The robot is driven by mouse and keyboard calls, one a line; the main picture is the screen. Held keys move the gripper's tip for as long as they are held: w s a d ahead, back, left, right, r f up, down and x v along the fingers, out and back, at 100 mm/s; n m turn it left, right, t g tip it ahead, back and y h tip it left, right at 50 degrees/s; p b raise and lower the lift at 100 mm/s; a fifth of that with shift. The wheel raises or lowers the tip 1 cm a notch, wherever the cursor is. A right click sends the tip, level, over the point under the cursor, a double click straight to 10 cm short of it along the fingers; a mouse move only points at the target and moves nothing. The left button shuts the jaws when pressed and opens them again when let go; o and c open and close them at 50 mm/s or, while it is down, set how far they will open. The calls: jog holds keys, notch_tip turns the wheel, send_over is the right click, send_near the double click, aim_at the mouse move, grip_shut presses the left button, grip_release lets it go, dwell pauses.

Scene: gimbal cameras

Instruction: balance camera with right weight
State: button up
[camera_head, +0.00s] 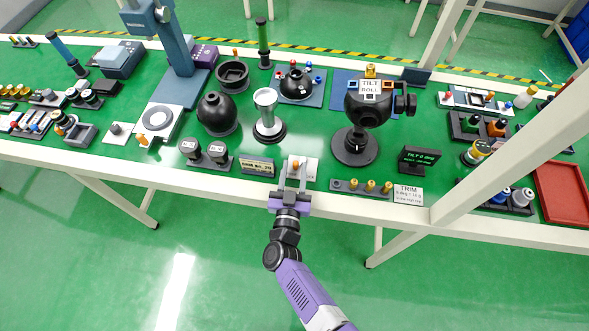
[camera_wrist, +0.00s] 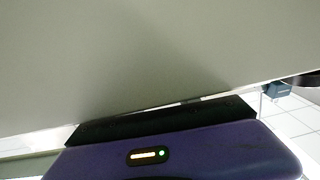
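The black ball-shaped camera (camera_head: 368,105) stands on a round dark base, with "TILT" and "ROLL" labels, a brass knob on top and a lens at its right. A dark display (camera_head: 419,158) beside it shows green text beginning "TILT"; its figures are hard to read. A dark tray (camera_head: 345,186) in front holds several brass-topped weights (camera_head: 370,186). My gripper (camera_head: 295,172) reaches over the table's front edge, left of this tray. The wrist view shows mostly a blurred grey surface.
A white "TRIM" card (camera_head: 408,195) lies right of the weight tray. A small sign (camera_head: 257,166) and two dark cylinders (camera_head: 218,152) stand left of my gripper. Black ball mounts (camera_head: 217,113) stand behind. A white post (camera_head: 510,150) crosses the right side. A red tray (camera_head: 565,193) lies far right.

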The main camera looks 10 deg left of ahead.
jog(key=shift+s+d+p, duration=0.1)
jog(key=shift+s+p, duration=0.35)
jog(key=shift+s, duration=3.45)
